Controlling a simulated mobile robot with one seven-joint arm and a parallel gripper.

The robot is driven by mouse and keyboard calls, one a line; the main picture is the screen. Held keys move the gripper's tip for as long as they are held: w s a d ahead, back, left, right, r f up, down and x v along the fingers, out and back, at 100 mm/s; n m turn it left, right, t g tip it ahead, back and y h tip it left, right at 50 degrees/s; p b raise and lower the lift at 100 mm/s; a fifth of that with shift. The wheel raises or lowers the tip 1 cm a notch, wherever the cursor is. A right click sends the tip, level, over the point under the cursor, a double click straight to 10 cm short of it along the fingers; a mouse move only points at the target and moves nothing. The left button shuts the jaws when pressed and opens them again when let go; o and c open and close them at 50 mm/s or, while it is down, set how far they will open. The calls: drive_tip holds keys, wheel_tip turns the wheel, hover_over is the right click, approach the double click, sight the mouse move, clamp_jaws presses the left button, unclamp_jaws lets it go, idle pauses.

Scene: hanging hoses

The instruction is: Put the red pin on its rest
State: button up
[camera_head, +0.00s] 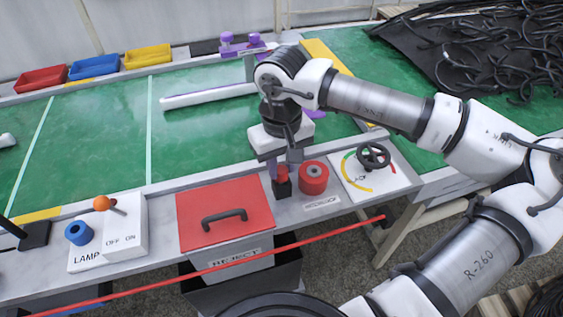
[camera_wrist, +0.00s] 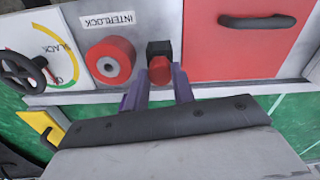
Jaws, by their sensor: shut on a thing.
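The red pin (camera_wrist: 160,70) is between the two purple fingers of my gripper (camera_wrist: 160,78), which is shut on it. In the head view the pin (camera_head: 281,173) shows as a small red piece directly above a black block (camera_head: 284,189), with my gripper (camera_head: 283,170) pointing down over it. The black block also shows in the wrist view (camera_wrist: 159,48), just beyond the pin. I cannot tell whether the pin touches the block or is seated in it. The red interlock cylinder (camera_head: 313,178), with a grey hole in its top, stands empty beside the block.
A red reject lid (camera_head: 226,214) with a dark handle lies left of the block. A gauge panel with a black handwheel (camera_head: 373,156) is to the right. A lamp switch box (camera_head: 124,226) stands farther left. A red rope (camera_head: 330,232) runs along the bench front.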

sight(281, 170)
drive_tip(key=shift+f+b, duration=0.3)
drive_tip(key=o, duration=1)
drive_tip(key=shift+r+p, duration=0.45)
drive_tip(key=shift+p, duration=0.05)
wheel_tip(281, 170, up, 12)
drive_tip(key=shift+f, duration=0.1)
